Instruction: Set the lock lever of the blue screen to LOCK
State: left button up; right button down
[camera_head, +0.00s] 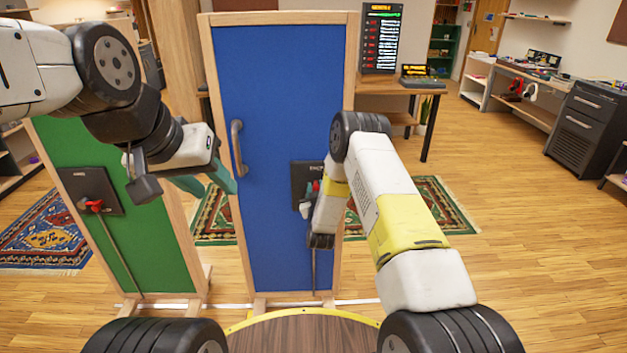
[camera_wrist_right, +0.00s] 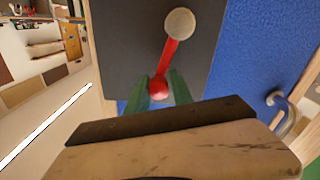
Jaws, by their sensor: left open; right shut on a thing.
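The blue screen (camera_head: 275,110) stands upright in a wooden frame in the head view. Its dark lock plate (camera_head: 299,172) is partly hidden by my right arm. In the right wrist view, the red lock lever (camera_wrist_right: 170,62) runs from a pale round pivot (camera_wrist_right: 180,23) to a red knob (camera_wrist_right: 159,88). My right gripper (camera_wrist_right: 158,92) is shut on that knob; it also shows in front of the plate in the head view (camera_head: 316,187). The plate's lettering is too small to read. My left gripper (camera_head: 208,181) is open and empty, before the blue screen's left edge.
A grey handle (camera_head: 238,148) is on the blue screen's left side. A green screen (camera_head: 112,160) with its own red lever (camera_head: 93,205) stands to the left. Patterned rugs (camera_head: 420,205) lie behind. A desk with a monitor (camera_head: 381,38) is at the back. Open floor lies right.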

jog(key=shift+d+f, duration=0.35)
jog(key=d+f+m, duration=0.4)
jog(key=f+m, duration=0.3)
jog(key=m, duration=0.6)
jog(key=shift+s+d+m, duration=0.2)
jog(key=shift+d+m, duration=0.15)
jog(key=shift+m, duration=0.05)
dwell(0.5)
jog(key=c, duration=1.2)
grip_release()
jog(key=shift+a+f, duration=0.1)
jog(key=shift+w, duration=0.1)
jog(key=shift+r, duration=0.2)
